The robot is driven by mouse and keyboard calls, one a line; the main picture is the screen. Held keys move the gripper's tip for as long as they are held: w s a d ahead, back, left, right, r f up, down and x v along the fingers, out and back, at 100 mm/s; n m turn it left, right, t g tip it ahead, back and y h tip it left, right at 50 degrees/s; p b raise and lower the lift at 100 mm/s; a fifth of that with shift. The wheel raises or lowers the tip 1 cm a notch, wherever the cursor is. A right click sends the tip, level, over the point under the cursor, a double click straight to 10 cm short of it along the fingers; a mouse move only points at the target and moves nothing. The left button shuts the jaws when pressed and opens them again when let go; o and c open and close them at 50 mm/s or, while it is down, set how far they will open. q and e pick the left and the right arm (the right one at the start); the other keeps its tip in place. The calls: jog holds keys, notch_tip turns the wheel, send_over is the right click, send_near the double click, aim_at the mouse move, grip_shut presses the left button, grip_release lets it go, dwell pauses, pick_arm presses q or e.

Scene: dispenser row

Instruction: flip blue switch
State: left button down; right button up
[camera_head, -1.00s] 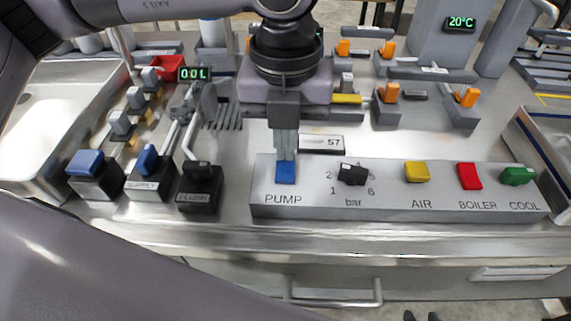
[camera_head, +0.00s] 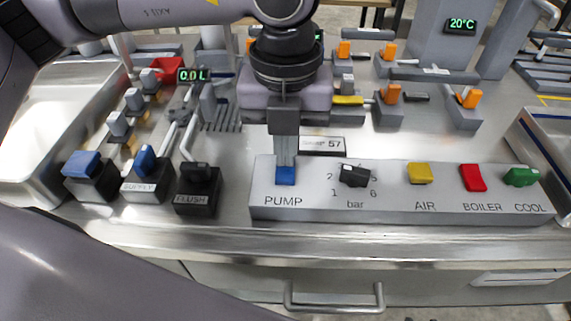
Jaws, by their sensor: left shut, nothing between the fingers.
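The blue switch (camera_head: 286,176) sits at the left end of a grey switch panel (camera_head: 400,208), above the label PUMP. My left gripper (camera_head: 285,162) points down at it with its fingers shut and empty. The fingertips are right at the top edge of the blue switch; I cannot tell whether they touch it. The fingers hide the switch's upper edge. My right gripper is not in view.
The panel also carries a black bar knob (camera_head: 353,175), a yellow AIR switch (camera_head: 420,173), a red BOILER switch (camera_head: 473,178) and a green COOL switch (camera_head: 521,177). Left stand blue-topped SUPPLY (camera_head: 147,162) and black FLUSH (camera_head: 198,190) blocks. A drawer handle (camera_head: 335,300) is below.

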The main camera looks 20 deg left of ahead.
pick_arm(q)
jog(key=shift+r+p, duration=1.7)
jog(key=shift+r, duration=1.75)
